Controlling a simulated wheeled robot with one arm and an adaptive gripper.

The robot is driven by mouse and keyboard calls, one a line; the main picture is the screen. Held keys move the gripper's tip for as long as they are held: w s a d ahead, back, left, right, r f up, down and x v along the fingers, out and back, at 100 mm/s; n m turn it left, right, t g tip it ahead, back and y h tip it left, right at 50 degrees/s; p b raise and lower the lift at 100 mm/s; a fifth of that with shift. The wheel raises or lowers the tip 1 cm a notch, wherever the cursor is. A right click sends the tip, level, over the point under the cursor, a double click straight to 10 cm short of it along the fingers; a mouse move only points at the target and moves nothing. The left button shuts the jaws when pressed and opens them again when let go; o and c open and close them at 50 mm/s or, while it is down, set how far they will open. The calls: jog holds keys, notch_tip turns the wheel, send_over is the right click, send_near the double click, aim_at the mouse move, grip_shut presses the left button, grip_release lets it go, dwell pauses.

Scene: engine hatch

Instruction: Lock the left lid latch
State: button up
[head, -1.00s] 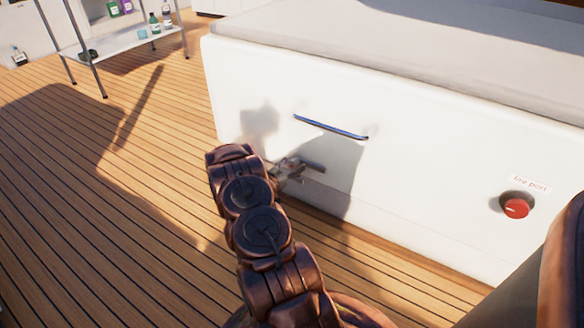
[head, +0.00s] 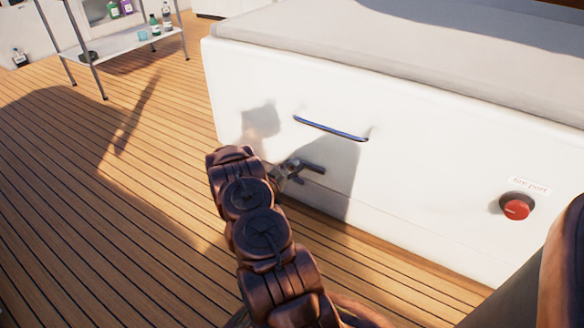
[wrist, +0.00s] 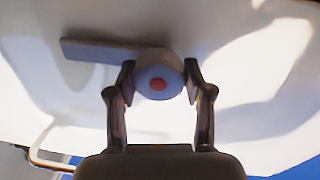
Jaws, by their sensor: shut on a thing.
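The latch (wrist: 158,80) is a grey round hub with a red dot and a flat lever (wrist: 100,50) pointing left in the wrist view. My gripper (wrist: 160,75) has one finger on each side of the hub and is shut on it. In the head view my gripper (head: 284,173) is at the white hatch front, low and left of the blue handle. The latch lever (head: 313,167) shows there just right of the fingers; the hub is mostly hidden by the gripper.
The white hatch box (head: 430,190) has a blue handle (head: 330,128) above the latch and a red fire port knob (head: 516,209) at the right. A shelf rack (head: 120,45) with bottles stands at the back left. The wooden deck at left is clear.

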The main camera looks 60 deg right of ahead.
jog(key=shift+r+p, duration=0.15)
jog(key=shift+p, duration=0.3)
jog(key=shift+r+m+p, duration=0.15)
jog(key=shift+m+p, duration=0.45)
jog(key=shift+p, duration=0.2)
jog(key=shift+m+p, duration=0.8)
jog(key=shift+p, duration=0.45)
jog(key=m, duration=0.4)
jog(key=shift+s+f+p, duration=0.1)
jog(key=shift+f+p, duration=0.15)
jog(key=shift+p, duration=0.15)
jog(key=m, duration=0.2)
jog(key=shift+m+y+b, duration=0.3)
jog(key=shift+m+b, duration=0.1)
jog(key=m+b, duration=0.2)
jog(key=m, duration=0.1)
jog(key=shift+f+t, duration=0.2)
jog(key=shift+t, duration=0.1)
jog(key=shift+m+b, duration=0.85)
jog(key=shift+m, duration=0.35)
jog(key=shift+s+r+m+t+b, duration=0.1)
jog(key=shift+m+t+b, duration=0.2)
jog(key=shift+m+b, duration=0.6)
jog(key=shift+m, duration=0.3)
